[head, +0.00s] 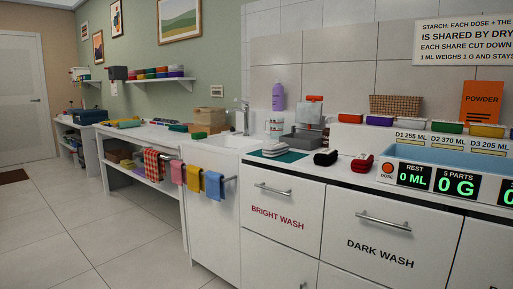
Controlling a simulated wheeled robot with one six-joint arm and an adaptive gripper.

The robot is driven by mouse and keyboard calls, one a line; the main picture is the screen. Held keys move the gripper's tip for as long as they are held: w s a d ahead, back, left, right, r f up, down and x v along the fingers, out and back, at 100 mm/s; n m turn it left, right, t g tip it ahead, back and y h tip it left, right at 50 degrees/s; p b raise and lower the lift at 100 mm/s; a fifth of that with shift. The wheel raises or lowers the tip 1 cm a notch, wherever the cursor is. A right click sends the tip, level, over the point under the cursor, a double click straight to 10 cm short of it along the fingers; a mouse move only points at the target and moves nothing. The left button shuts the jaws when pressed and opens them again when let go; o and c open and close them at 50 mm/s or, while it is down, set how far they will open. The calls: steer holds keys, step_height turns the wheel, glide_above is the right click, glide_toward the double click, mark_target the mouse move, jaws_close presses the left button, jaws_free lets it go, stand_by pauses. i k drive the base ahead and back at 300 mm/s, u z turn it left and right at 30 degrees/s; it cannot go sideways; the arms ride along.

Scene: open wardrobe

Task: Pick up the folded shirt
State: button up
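A small white and grey folded cloth stack (276,149) lies on a dark green mat (293,156) on the counter, near the middle of the head view. Just right of it are a black bundle (326,158) and a dark red bundle (362,163), both on the counter's front part. I cannot tell which of these, if any, is the folded shirt. My gripper is not in view.
Drawers marked bright wash (279,215) and dark wash (380,249) are shut below the counter. A blue basin (440,152) with number displays is at right. Coloured cloths hang on a rail (231,179) at the counter's left end. The tiled floor (75,220) at left is clear.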

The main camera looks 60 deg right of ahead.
mark_target(271, 150)
steer(key=z, duration=0.5)
steer(key=i, duration=1)
steer(key=z, duration=1)
